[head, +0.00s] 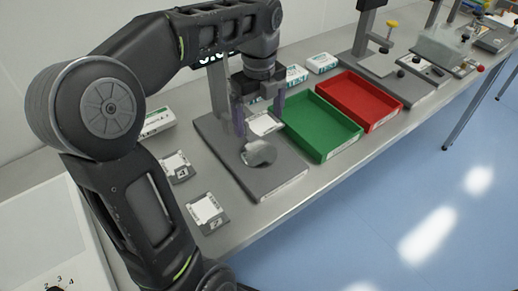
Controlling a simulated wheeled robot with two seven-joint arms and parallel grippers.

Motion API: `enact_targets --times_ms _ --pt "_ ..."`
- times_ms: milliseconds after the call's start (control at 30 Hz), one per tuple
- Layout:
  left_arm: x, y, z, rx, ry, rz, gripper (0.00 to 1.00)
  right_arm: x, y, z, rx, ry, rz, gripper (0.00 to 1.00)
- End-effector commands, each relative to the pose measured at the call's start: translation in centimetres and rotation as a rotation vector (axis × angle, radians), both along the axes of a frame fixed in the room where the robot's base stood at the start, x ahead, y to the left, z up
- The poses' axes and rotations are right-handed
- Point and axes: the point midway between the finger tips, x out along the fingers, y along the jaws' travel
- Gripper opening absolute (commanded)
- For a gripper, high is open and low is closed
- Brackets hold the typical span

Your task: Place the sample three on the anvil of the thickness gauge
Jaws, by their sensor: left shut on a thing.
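My left gripper (260,114) reaches in from the left and is shut on a flat sample with a white label (265,125), taken as sample three; its number is not readable. The sample is between the two fingers, above the back part of the thickness gauge's grey base (281,183). The round shiny anvil (258,153) sits on the base, in front of the held sample, and looks bare. The gauge's column and display are partly hidden behind my left arm. My right gripper is not in view.
Two other labelled samples, one marked 4 (177,167) and one nearer (207,213), lie left of the gauge. A green tray (331,148) and a red tray (383,119) stand to its right. Small boxes (322,63) stand behind. The bench's front edge drops to blue floor.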

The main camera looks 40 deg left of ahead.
Motion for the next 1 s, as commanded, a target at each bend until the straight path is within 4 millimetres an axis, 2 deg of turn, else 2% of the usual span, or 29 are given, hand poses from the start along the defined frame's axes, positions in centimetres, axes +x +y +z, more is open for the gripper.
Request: enact_targets --times_ms 300,700,1000 --pt "-0.1 0.0 -5.1 0.0 0.003 0.001 0.51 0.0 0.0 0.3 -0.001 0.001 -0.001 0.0" --pt "0.0 0.0 -6.0 0.001 0.002 0.002 0.51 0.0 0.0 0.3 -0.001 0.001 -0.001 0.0" --pt "-0.1 0.0 -9.3 0.0 0.002 0.001 0.51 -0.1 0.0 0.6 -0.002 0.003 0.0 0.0"
